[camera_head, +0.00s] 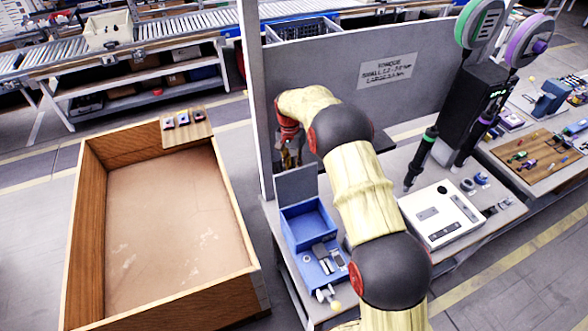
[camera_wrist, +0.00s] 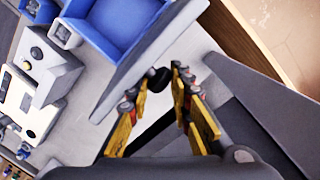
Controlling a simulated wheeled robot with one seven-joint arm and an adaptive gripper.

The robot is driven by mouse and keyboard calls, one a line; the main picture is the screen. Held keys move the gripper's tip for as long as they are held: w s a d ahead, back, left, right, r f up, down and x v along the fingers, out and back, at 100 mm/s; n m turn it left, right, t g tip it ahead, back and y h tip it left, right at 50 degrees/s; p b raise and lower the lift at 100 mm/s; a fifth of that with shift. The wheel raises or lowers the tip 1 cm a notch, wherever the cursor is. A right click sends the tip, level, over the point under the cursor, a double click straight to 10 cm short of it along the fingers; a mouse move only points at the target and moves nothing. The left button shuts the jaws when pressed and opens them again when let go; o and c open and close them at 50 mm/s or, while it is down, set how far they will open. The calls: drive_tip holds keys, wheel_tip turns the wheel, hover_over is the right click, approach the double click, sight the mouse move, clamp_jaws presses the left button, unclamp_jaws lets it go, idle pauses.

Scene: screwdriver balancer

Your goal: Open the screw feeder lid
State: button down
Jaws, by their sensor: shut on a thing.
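The screw feeder (camera_head: 287,229) is a blue box with an open blue bin, on the grey bench left of my arm. Its grey lid (camera_head: 296,184) stands raised, roughly upright, at the back of the bin. My gripper (camera_head: 289,158) is just behind the lid's upper edge, partly hidden by my arm. In the wrist view the lid (camera_wrist: 147,55) slants across the middle, with the blue bin (camera_wrist: 106,24) beyond it. My gripper (camera_wrist: 161,80) there has its yellow fingers on either side of a small dark knob (camera_wrist: 157,77) by the lid, shut on it.
A large wooden crate (camera_head: 88,220) stands to the left. A grey partition (camera_head: 350,75) with a sign rises behind the bench. A hanging black screwdriver (camera_head: 421,160) and a white panel box (camera_head: 440,213) are to the right of my arm.

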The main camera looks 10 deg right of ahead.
drive_tip(key=c, duration=1.6)
unclamp_jaws()
drive_tip(key=shift+s+a+f, duration=0.15)
drive_tip(key=shift+a, duration=0.25)
drive_tip(key=shift+o, duration=0.5)
drive_tip(key=shift+d, duration=0.15)
drive_tip(key=shift+r, duration=0.35)
wheel_tip(320, 180, up, 11)
drive_tip(key=w, duration=0.1)
drive_tip(key=shift+w+a+r, duration=0.2)
drive_tip(key=shift+w, duration=0.2)
